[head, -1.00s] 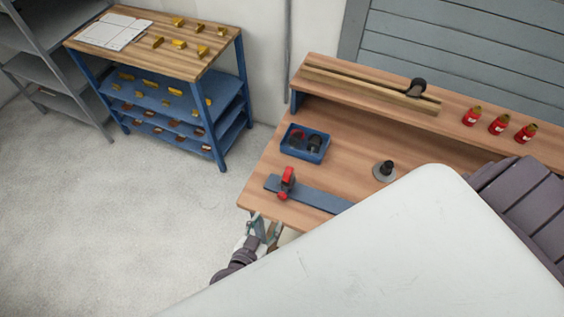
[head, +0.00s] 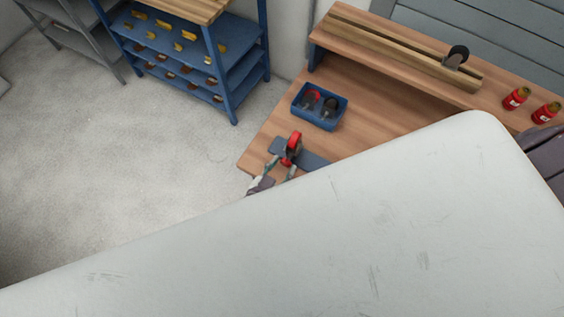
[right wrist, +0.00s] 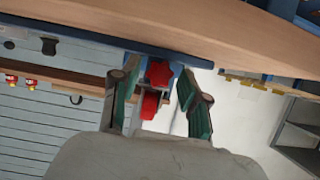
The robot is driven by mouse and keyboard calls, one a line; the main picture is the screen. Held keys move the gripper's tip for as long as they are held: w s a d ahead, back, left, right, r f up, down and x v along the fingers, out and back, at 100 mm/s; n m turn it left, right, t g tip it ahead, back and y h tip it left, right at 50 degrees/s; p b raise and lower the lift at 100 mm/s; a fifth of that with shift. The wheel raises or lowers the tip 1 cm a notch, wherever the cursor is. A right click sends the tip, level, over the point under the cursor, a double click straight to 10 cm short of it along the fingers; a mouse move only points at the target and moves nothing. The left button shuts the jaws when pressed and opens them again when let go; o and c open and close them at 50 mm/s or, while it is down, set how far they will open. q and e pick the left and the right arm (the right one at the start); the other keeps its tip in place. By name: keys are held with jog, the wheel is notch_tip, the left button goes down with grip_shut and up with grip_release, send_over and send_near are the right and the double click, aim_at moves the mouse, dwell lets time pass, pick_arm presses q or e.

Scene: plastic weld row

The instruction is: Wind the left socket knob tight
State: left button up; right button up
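The red socket knob (head: 286,161) is at the left end of a blue bar (head: 314,161) on the bench's front left corner. A red upright part (head: 294,143) stands just above it. My right gripper (head: 280,169) is at the bench edge, its fingers close to the knob. In the right wrist view, the lobed red knob (right wrist: 159,71) sits between the tips of my open right gripper (right wrist: 157,79), with a gap visible on each side. My left gripper is not in view.
A blue bin (head: 319,106) with dark and red parts stands behind the bar on the bench (head: 370,118). A blue shelf rack (head: 232,87) stands at the back left. My large pale body part covers the lower head view. The floor at left is clear.

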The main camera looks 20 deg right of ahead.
grip_shut()
jog(key=shift+s+f+m, duration=0.1)
jog(key=shift+s+m, duration=0.05)
jog(key=shift+m, duration=0.25)
jog(key=shift+s+d+f+m+t+y, duration=0.1)
jog(key=shift+m+t+y, duration=0.3)
jog(key=shift+m+t+b, duration=0.35)
jog(key=shift+m+t, duration=0.15)
jog(key=shift+m, duration=0.3)
jog(key=shift+m+y, duration=0.3)
jog(key=shift+o, duration=1.8)
grip_release()
jog(key=shift+d, duration=0.1)
